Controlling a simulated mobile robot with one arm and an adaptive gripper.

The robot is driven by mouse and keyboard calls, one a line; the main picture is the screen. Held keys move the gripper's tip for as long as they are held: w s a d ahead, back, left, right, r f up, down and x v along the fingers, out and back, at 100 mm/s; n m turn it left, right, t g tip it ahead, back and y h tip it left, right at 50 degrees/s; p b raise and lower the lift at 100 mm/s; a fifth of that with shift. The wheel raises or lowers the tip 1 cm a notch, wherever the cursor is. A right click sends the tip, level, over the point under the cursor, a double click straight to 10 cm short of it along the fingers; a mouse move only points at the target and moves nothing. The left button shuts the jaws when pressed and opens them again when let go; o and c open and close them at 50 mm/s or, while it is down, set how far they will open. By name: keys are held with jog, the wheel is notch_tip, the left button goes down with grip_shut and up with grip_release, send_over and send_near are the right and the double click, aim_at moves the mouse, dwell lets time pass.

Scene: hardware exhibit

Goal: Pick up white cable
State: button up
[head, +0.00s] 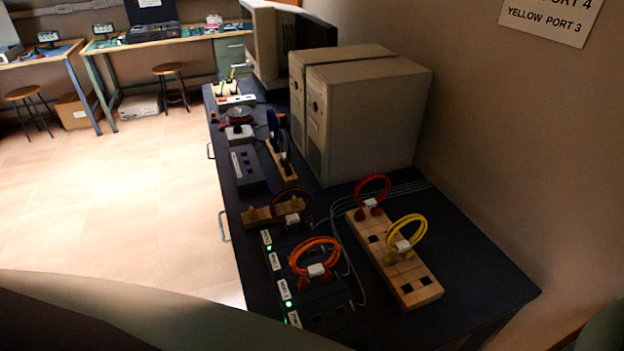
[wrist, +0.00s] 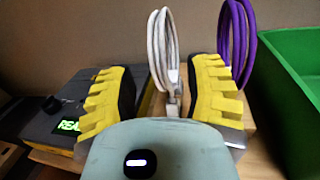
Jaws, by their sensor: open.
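In the wrist view, a white cable (wrist: 163,48) stands up as a looped coil, its lower part between my fingers. My gripper (wrist: 163,95) has two yellow ribbed fingers with dark inner pads, spread apart on either side of the cable's base. The white cable and my gripper's fingers cannot be made out in the head view.
In the wrist view a purple cable (wrist: 238,45) stands behind the right finger, a green bin (wrist: 295,95) is at right, and a grey device (wrist: 70,105) at left. The head view shows a dark bench with an orange cable (head: 316,258), yellow cable (head: 407,238) and red cable (head: 373,190).

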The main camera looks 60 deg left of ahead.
jog(key=shift+w, duration=1.15)
jog(key=shift+o, duration=0.4)
grip_shut()
